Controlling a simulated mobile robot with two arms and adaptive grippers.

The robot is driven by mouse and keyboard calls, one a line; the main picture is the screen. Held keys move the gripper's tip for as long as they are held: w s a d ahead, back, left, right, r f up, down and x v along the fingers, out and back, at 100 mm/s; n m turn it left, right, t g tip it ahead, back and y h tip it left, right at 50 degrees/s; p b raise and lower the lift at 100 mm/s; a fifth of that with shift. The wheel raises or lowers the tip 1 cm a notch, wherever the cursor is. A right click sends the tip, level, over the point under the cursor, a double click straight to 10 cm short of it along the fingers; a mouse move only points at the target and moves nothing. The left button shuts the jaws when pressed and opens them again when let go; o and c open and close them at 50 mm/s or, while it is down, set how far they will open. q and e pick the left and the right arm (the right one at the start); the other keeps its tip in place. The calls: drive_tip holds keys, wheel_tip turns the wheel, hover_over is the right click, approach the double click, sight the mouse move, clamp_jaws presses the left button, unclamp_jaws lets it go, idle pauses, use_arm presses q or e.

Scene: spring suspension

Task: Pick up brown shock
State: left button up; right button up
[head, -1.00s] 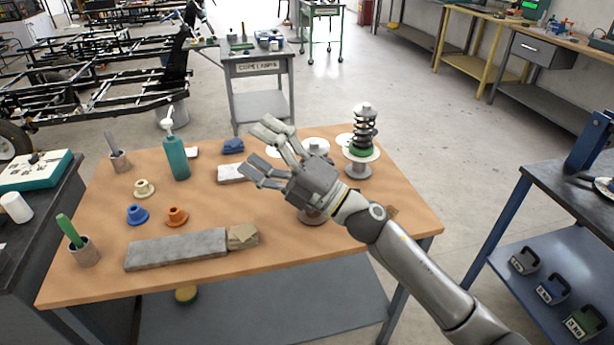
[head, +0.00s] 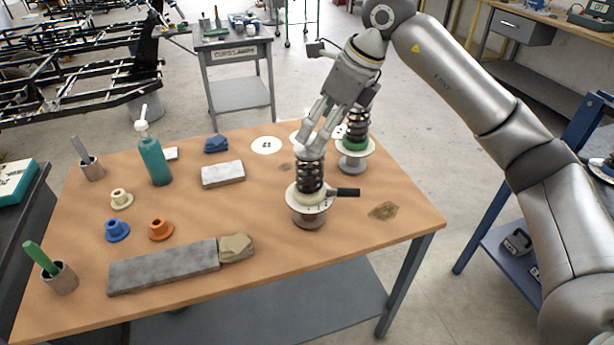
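A dark brown coil shock (head: 311,180) stands upright on a round white-rimmed stand (head: 297,196) on the near right part of the wooden table. A black handle (head: 347,192) sticks out to the right of the stand. My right gripper (head: 318,148) points down at the top of this shock, its fingertips at or just above the pale cap. The fingers overlap the cap in this view, so I cannot tell whether they grip it. A second shock with a black coil and green base (head: 356,140) stands behind to the right, partly hidden by my gripper. My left gripper is out of view.
On the wooden table (head: 230,190) are a teal bottle (head: 155,162), blue (head: 117,230) and orange (head: 161,229) bushings, a long grey block (head: 163,268) and a white block (head: 223,174). The table's right front corner is mostly clear.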

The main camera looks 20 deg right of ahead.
sight(305, 156)
drive_tip(key=w+f, duration=0.2)
drive_tip(key=f, duration=0.1)
drive_tip(key=shift+w+f, duration=0.3)
drive_tip(key=shift+s+a+f, duration=0.1)
drive_tip(key=shift+a+f, duration=0.1)
drive_tip(key=shift+f, duration=0.15)
drive_tip(key=shift+s+a+f+p, duration=0.1)
drive_tip(key=shift+a+f+p, duration=0.05)
drive_tip(key=shift+f+p, duration=0.15)
drive_tip(key=shift+a+f, duration=0.1)
drive_tip(key=shift+f, duration=0.1)
drive_tip(key=p+x, duration=0.1)
drive_tip(key=x, duration=0.3)
drive_tip(key=shift+w+f, duration=0.2)
drive_tip(key=shift+w+a+f, duration=0.15)
drive_tip(key=shift+a+f, duration=0.05)
drive_tip(key=shift+f, duration=0.25)
clamp_jaws()
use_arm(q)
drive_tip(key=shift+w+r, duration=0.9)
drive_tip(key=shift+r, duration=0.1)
use_arm(e)
drive_tip(key=shift+r, duration=0.15)
